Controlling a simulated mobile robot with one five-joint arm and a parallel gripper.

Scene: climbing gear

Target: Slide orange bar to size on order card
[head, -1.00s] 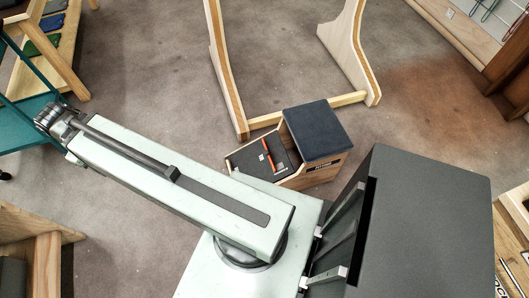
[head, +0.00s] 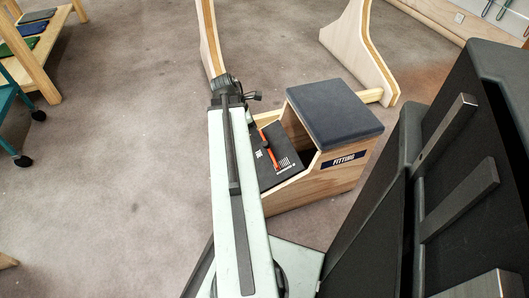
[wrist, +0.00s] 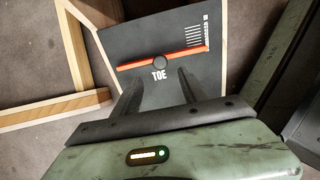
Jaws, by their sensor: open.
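The orange bar (wrist: 135,65) lies across a dark panel (wrist: 130,42) marked TOE in the wrist view. It has a dark round knob (wrist: 159,63) at its middle and sits just below a row of white scale marks (wrist: 194,36). In the head view the orange bar (head: 271,150) is on the sloped dark panel of the fitting box (head: 322,182). My gripper (wrist: 161,78) is open and empty, with its fingertips just short of the bar and either side of the knob in the picture. I cannot tell its height above the panel. I cannot make out an order card.
A navy cushion (head: 335,112) tops the fitting box beside the panel. Pale wooden uprights (head: 357,50) stand behind it. A wooden rack (head: 45,60) is at the far left, and the carpet (head: 120,170) between is clear.

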